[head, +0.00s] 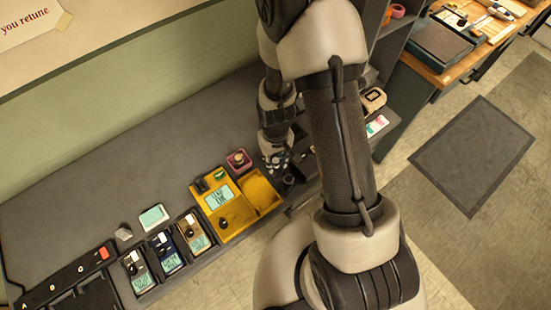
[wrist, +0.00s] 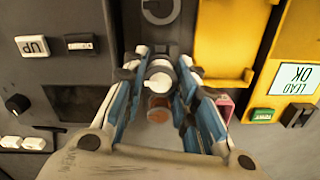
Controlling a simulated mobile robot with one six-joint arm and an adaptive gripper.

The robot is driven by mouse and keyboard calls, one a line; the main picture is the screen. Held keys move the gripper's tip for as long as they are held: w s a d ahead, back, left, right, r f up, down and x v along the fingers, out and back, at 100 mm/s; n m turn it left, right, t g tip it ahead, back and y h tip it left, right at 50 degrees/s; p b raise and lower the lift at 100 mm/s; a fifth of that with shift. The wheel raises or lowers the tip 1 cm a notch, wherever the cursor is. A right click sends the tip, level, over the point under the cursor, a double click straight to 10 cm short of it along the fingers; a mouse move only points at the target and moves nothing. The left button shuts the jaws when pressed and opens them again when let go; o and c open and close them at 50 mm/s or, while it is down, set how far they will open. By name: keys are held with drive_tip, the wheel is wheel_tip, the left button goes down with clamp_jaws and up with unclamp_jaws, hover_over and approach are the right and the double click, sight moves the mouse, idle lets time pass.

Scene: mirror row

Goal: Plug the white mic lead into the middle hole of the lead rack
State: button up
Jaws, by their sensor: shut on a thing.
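My gripper (wrist: 162,64) is shut on a white round-ended plug, the white mic lead (wrist: 160,74), between its blue-padded fingers in the wrist view. A brown-orange round part shows just below the white end, between the fingers. In the head view my gripper (head: 276,158) is low over the back counter, right of the yellow tester (head: 222,232); the held lead is too small to make out there. A dark grey panel with a pale ring (wrist: 160,10) lies beyond the fingertips in the wrist view. I cannot tell whether it is the lead rack, and no middle hole shows clearly.
A small pink box (head: 238,161) stands between the yellow tester and my gripper. Several small pedals stand left of the tester, with a black switch unit (head: 62,280) farther left. The counter behind them is mostly clear. A wooden bench (head: 455,68) is at upper right.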

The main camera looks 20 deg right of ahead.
drive_tip(key=shift+f+b, duration=0.85)
drive_tip(key=shift+f, duration=0.15)
idle(0.3)
drive_tip(key=o, duration=1.1)
wheel_tip(320, 180, up, 12)
drive_tip(key=shift+r, duration=0.1)
idle(0.3)
drive_tip(key=s+r+t, duration=0.1)
drive_tip(key=s+r, duration=0.2)
drive_tip(key=r, duration=0.4)
drive_tip(key=s+r+t, duration=0.1)
drive_tip(key=s+r, duration=0.1)
drive_tip(key=r, duration=0.6)
drive_tip(key=s+r+t, duration=0.1)
drive_tip(key=s+r, duration=0.1)
drive_tip(key=s, duration=0.1)
drive_tip(key=s+r, duration=0.3)
drive_tip(key=s+r+m+t, duration=0.1)
drive_tip(key=s+r, duration=0.1)
drive_tip(key=s, duration=0.2)
drive_tip(key=shift+s+r+t, duration=0.1)
drive_tip(key=shift+r+t, duration=0.05)
drive_tip(key=shift+t, duration=0.15)
